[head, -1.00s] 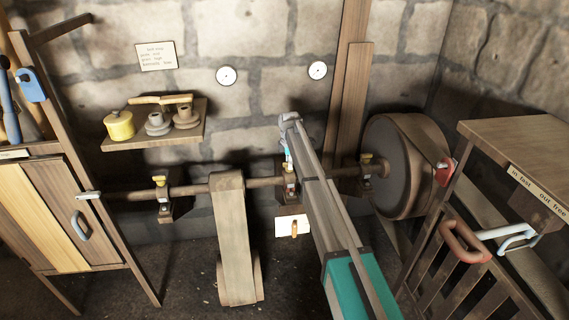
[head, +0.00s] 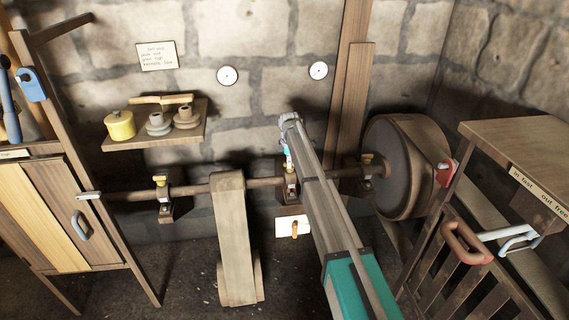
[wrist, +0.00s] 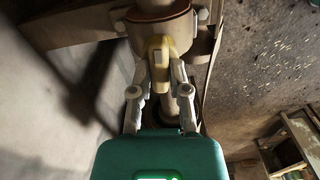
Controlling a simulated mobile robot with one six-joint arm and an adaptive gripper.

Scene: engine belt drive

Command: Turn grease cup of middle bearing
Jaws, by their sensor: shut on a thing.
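The middle bearing (head: 291,193) sits on the long shaft (head: 205,189), partly hidden behind my arm in the head view. Its yellow grease cup (wrist: 158,48) shows in the wrist view between my fingers. My gripper (wrist: 160,78) is shut on the grease cup, with one finger on each side of it. In the head view my gripper (head: 288,160) points down at the middle bearing, and the cup is hard to make out there.
The left bearing (head: 165,196) and the right bearing (head: 373,170) carry similar yellow cups. A big pulley (head: 400,165) stands right. A shelf (head: 150,140) with pots hangs behind. A slatted wooden stand (head: 470,275) is front right.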

